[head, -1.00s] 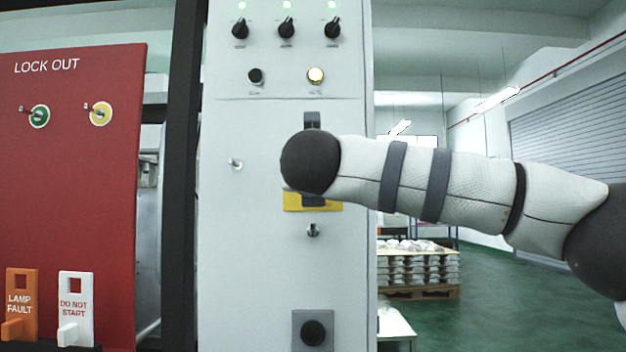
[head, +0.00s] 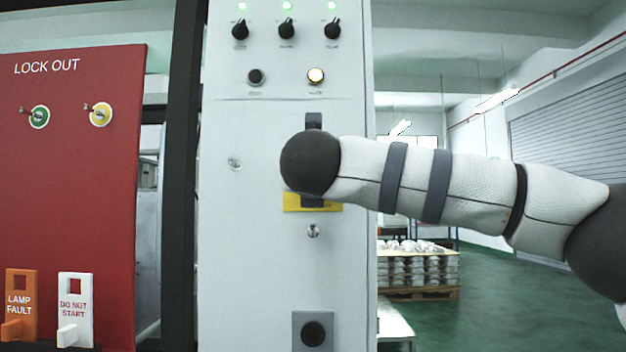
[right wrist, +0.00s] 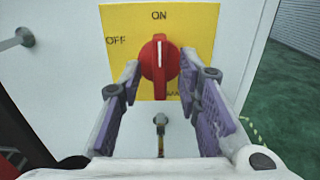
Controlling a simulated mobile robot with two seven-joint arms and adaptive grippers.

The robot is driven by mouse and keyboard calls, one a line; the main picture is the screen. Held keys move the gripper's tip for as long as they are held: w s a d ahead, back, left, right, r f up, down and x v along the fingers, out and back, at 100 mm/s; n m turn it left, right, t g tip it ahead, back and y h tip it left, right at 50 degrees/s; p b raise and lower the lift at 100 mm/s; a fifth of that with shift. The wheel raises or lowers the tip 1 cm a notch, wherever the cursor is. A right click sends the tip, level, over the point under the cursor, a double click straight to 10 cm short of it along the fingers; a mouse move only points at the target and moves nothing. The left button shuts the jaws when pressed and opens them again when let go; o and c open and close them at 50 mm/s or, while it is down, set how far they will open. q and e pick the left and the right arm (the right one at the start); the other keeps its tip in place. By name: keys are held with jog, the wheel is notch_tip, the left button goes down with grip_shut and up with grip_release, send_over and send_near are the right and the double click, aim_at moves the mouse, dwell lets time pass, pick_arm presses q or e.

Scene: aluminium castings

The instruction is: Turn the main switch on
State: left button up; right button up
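The main switch is a red knob (right wrist: 159,62) on a yellow plate (right wrist: 200,25) marked ON at the top and OFF at the left. Its grip stands upright, with the white line pointing up at ON. My right gripper (right wrist: 160,95) is open, its purple-padded fingers on either side of the knob's lower part, with gaps visible. In the head view my right arm hides the knob; only the lower edge of the yellow plate (head: 333,208) and dark gripper parts (head: 313,120) show. My left gripper is in neither view.
A red lock-out board (head: 75,190) stands left. A loaded pallet (head: 420,292) is behind.

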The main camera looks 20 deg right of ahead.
jog(key=v, duration=1.2)
